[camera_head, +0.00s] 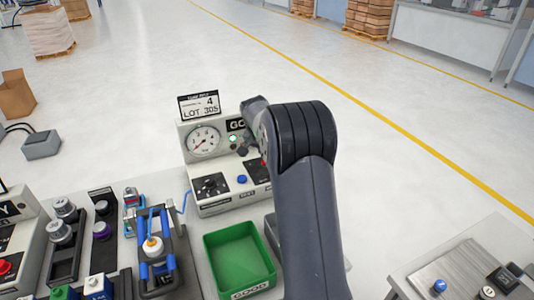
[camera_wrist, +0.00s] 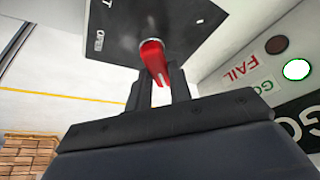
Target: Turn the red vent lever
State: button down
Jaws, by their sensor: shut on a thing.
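The red vent lever (camera_wrist: 153,57) stands out from a dark plate (camera_wrist: 125,25) marked OPEN in the wrist view. My gripper (camera_wrist: 158,88) is shut on the lever, with one dark finger on each side of it. In the head view my arm covers my gripper and most of the lever's place on the grey test box (camera_head: 215,208). Which way the lever is turned relative to the marks is hard to tell.
The box carries a gauge (camera_head: 203,141), a black knob (camera_head: 210,186) and a blue button (camera_head: 242,179). The GO lamp (camera_wrist: 297,69) is lit; the FAIL lamp (camera_wrist: 277,44) is dark. A green GOOD bin (camera_head: 238,258) and a blue-handled clamp fixture (camera_head: 168,268) stand in front.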

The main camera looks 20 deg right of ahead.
jog(key=c, duration=1.3)
grip_release()
jog(key=v, duration=1)
jog(key=shift+s+r+b, duration=0.1)
jog(key=shift+r+b, duration=0.3)
jog(key=p+x, duration=0.1)
jog(key=x, duration=1)
jog(key=shift+a, duration=0.1)
jog(key=shift+n, duration=0.3)
